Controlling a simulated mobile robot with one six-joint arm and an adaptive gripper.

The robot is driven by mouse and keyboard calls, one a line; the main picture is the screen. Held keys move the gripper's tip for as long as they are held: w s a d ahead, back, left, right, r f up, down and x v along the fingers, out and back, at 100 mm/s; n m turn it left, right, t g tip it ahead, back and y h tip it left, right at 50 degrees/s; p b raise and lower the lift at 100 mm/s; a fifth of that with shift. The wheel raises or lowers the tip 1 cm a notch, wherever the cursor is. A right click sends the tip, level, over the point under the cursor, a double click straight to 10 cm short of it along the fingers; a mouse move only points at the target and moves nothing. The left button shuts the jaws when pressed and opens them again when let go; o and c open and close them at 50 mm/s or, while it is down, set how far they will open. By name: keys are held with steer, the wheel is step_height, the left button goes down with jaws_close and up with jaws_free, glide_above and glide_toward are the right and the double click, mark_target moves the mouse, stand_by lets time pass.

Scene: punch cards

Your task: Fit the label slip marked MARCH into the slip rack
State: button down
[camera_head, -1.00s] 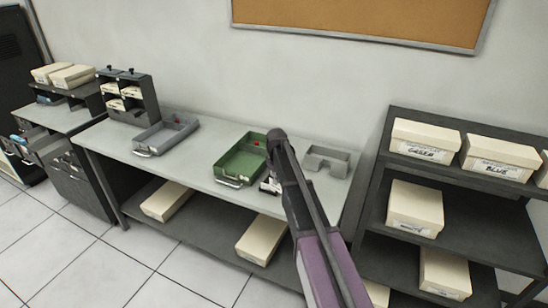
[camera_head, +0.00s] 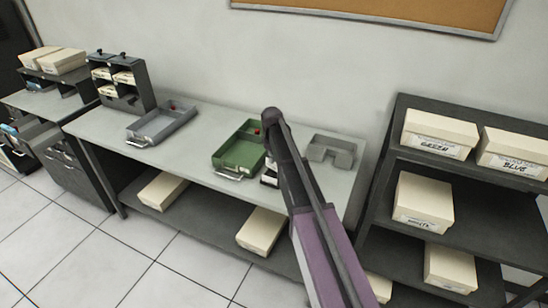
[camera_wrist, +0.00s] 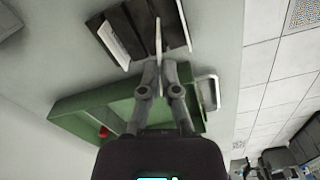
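My gripper (camera_wrist: 160,68) shows in the wrist view, its two fingers drawn close together on a thin pale slip (camera_wrist: 158,40) seen edge-on. Its face is turned away, so I cannot read a marking. The dark slip rack (camera_wrist: 135,28) lies just beyond the fingertips, with a white slip (camera_wrist: 113,46) in its left part. Another pale strip (camera_wrist: 184,24) stands at the rack's right; I cannot tell whether it touches the rack. In the head view the rack (camera_head: 269,176) is beside the green tray, partly behind my arm, which hides my gripper.
The green tray (camera_head: 222,158) stands left of the rack, close under my fingers in the wrist view. A grey tray (camera_head: 137,140) is farther left, a grey notched block (camera_head: 331,143) right. Shelves (camera_head: 397,129) with boxes stand at the right. Bare tabletop (camera_head: 199,143) lies between the trays.

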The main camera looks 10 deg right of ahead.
mark_target(273, 169)
steer(key=shift+d+n, duration=0.25)
steer(key=shift+n, duration=0.05)
steer(key=shift+a+r+n, duration=0.1)
steer(key=shift+r+n, duration=0.1)
steer(key=shift+n, duration=1.3)
steer(key=shift+f, duration=0.2)
steer(key=shift+f, duration=0.1)
steer(key=shift+s+f+b, duration=0.15)
steer(key=shift+f+b, duration=1.5)
steer(key=shift+b, duration=0.1)
steer(key=shift+f+b, duration=0.5)
steer(key=shift+f+b, duration=0.4)
steer(key=shift+f, duration=0.2)
